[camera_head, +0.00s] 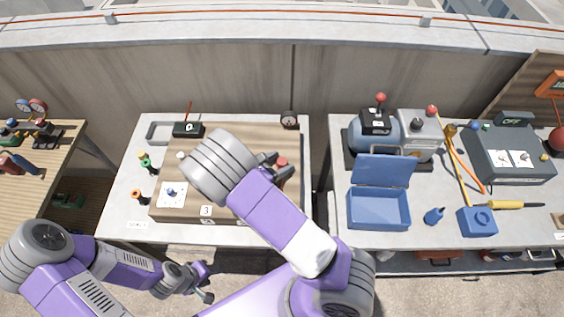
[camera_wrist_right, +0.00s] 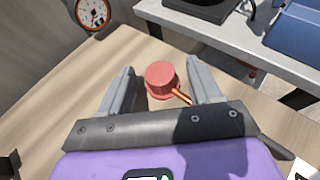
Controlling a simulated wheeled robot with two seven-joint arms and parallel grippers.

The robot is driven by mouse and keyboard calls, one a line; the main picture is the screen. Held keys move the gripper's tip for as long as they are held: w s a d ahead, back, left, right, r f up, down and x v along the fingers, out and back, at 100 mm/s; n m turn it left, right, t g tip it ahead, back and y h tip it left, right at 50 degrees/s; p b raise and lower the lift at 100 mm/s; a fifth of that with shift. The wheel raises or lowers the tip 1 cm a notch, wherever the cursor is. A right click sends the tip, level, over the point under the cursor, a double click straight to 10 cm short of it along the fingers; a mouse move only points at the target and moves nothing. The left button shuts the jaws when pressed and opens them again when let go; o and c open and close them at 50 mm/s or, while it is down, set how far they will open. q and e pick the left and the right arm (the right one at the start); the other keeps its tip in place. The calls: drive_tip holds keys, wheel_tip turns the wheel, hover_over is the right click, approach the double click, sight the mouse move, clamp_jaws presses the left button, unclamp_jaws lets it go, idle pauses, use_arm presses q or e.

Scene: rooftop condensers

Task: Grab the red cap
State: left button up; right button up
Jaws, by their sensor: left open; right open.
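The red cap (camera_wrist_right: 161,78) is a short round piece with a wider rim, on the wooden board; an orange-brown strip runs from it to the lower right. In the right wrist view it lies between the two open fingers of my right gripper (camera_wrist_right: 155,90), with gaps on both sides. In the head view the red cap (camera_head: 281,162) shows just beyond the fingers of my right gripper (camera_head: 276,168), and my arm hides part of the board. My left gripper (camera_head: 208,281) is open and empty, low in front of the left bench.
The wooden board (camera_head: 240,140) lies on the left bench, with a gauge (camera_head: 289,120) at its back right corner. A gap separates it from the right bench, which holds an open blue box (camera_head: 379,209) and a grey unit (camera_head: 508,153).

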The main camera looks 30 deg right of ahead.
drive_tip(key=shift+c, duration=0.3)
drive_tip(key=c, duration=1)
drive_tip(key=shift+r, duration=0.1)
